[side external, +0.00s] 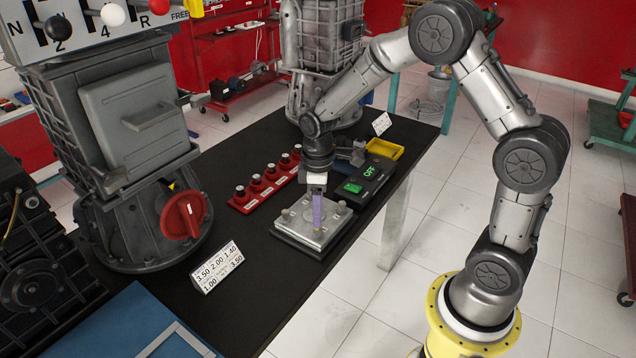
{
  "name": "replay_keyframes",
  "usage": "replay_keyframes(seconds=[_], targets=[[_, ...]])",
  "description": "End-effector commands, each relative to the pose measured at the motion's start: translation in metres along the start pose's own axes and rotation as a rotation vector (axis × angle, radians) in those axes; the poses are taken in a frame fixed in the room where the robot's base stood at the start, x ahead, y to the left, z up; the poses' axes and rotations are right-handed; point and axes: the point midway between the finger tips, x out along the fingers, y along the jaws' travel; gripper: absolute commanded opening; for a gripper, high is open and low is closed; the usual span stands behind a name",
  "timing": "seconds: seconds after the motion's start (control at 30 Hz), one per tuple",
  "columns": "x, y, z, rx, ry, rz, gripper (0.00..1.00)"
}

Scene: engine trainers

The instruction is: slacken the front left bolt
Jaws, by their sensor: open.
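A square metal plate (290,234) with bolts at its corners lies on a dark base on the black bench. A bolt (286,214) shows at its left corner and another bolt (341,206) at its right corner. My gripper (318,222) points straight down over the near middle of the plate, with a purple finger reaching close to its surface. The gripper is open; the fingers overlap in this view. Whether they touch or surround a bolt cannot be told. The bolt behind the fingers is hidden or too small to make out.
A control box (370,180) with a green button and an "OFF" display stands right of the plate, with a yellow tray (385,149) behind. A red rack of black knobs (262,187) lies behind left. A number card (217,268) and a large gearbox trainer (130,120) stand left.

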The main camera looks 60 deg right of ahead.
Motion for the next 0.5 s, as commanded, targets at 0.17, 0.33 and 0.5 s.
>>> replay_keyframes(seconds=[0.17, 0.33, 0.5], targets=[[-0.042, 0.001, -0.001, 0.000, 0.006, 0.005, 0.54], [-0.071, 0.000, -0.001, 0.000, 0.003, 0.003, 0.54], [-0.087, 0.000, 0.000, -0.001, 0.002, 0.001, 0.54]])
